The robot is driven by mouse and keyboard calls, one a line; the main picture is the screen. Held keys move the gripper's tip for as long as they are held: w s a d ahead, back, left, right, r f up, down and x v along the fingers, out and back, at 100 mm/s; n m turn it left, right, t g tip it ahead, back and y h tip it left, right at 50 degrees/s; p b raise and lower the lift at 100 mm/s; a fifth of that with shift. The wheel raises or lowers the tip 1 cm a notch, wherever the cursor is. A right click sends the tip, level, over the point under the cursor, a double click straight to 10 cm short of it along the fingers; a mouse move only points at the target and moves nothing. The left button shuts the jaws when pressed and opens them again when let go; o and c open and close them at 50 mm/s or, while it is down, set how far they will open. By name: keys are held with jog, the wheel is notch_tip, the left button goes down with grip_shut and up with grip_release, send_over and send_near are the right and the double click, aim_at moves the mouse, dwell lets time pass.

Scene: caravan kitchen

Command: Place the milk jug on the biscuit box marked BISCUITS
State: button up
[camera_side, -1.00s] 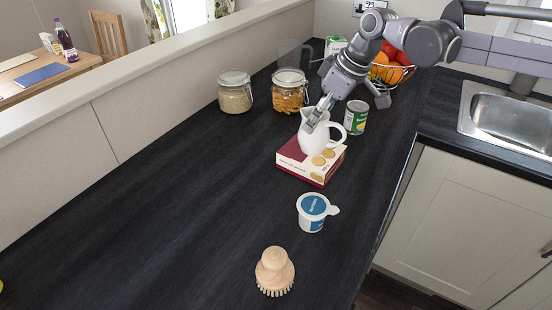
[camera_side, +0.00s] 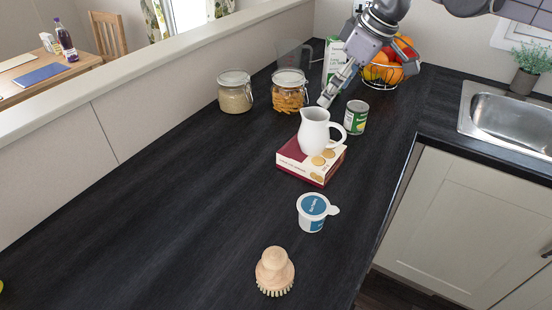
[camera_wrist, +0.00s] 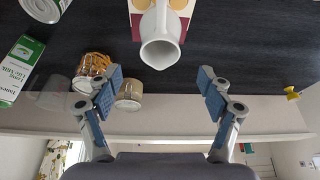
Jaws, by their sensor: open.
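The white milk jug (camera_side: 314,134) stands upright on the biscuit box (camera_side: 312,168), a flat red and cream box with biscuits pictured on it. In the wrist view the jug (camera_wrist: 160,45) shows mouth toward the camera, with part of the box (camera_wrist: 137,28) behind it. My gripper (camera_side: 326,101) is above and behind the jug, apart from it. In the wrist view my gripper (camera_wrist: 158,83) has its two blue-padded fingers wide apart, with nothing between them.
A green can (camera_side: 356,118) stands close right of the jug. Two glass jars (camera_side: 235,97) (camera_side: 289,95), a carton (camera_side: 333,62) and a fruit basket (camera_side: 385,78) are behind. A white tub (camera_side: 312,220) and a brush (camera_side: 275,268) are in front. The left counter is clear.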

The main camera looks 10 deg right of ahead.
jog(key=s+d+r+m+t, duration=0.1)
jog(key=s+d+r+m, duration=0.15)
jog(key=s+d, duration=0.45)
jog(key=s+d+f+m+t+h, duration=0.3)
jog(key=s+d+f+m, duration=0.3)
jog(key=s+d+f, duration=0.8)
jog(key=s+d, duration=0.2)
jog(key=shift+s+f, duration=0.35)
jog(key=shift+s, duration=0.05)
